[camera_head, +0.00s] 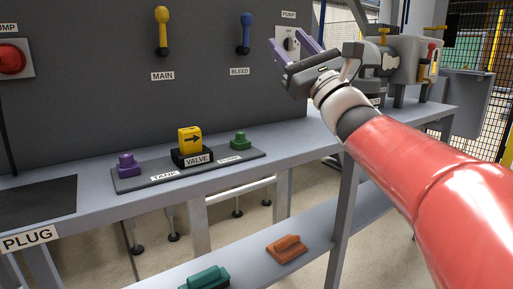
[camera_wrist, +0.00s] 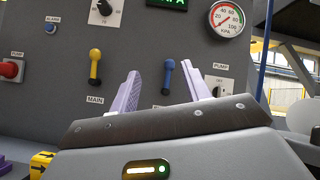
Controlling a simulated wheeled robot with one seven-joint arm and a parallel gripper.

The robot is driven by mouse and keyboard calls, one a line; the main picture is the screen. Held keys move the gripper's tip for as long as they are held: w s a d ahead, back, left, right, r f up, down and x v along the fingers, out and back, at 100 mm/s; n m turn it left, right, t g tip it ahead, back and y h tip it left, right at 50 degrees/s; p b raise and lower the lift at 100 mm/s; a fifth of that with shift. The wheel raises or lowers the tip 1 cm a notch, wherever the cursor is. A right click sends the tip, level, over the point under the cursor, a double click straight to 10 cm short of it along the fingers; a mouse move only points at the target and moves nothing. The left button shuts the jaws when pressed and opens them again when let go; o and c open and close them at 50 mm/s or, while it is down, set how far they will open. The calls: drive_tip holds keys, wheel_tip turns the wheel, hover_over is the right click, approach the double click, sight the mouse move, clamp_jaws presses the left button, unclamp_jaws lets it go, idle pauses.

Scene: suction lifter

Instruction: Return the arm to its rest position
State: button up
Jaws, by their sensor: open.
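My gripper (camera_head: 296,48) is raised in front of the grey panel, in the upper middle right of the head view, near the PUMP knob (camera_head: 288,40). In the wrist view my gripper (camera_wrist: 164,88) shows two purple fingers spread apart with nothing between them. The panel stands behind them, with the yellow MAIN lever (camera_wrist: 95,66) left of the fingers and the blue BLEED lever (camera_wrist: 168,76) seen between them. My red arm reaches in from the right of the head view.
The bench holds a yellow valve block (camera_head: 190,139) with a purple piece (camera_head: 126,165) and a green piece (camera_head: 240,139) beside it. A black mat (camera_head: 38,201) lies at the left. A teal piece (camera_head: 205,279) and an orange piece (camera_head: 287,249) rest on the lower shelf. A gauge (camera_wrist: 227,18) is on the panel.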

drive_tip(key=s+a+f+n+g+h+p, duration=0.25)
drive_tip(key=s+f+n+g, duration=0.4)
drive_tip(key=f, duration=0.35)
drive_tip(key=s+a+f+n+g+h+p, duration=0.2)
drive_tip(key=s+a+f+n+g, duration=0.3)
drive_tip(key=f+n, duration=0.35)
drive_tip(key=s+d+f+n+g+h+p, duration=0.3)
drive_tip(key=s+d+f+n+h, duration=0.5)
drive_tip(key=s+d+f+h, duration=0.3)
drive_tip(key=s+d+f, duration=0.3)
drive_tip(key=d+f, duration=0.2)
drive_tip(key=shift+s+f+n+p, duration=0.25)
drive_tip(key=shift+f+n+p, duration=0.05)
drive_tip(key=shift+f+n, duration=0.1)
drive_tip(key=shift+d, duration=0.1)
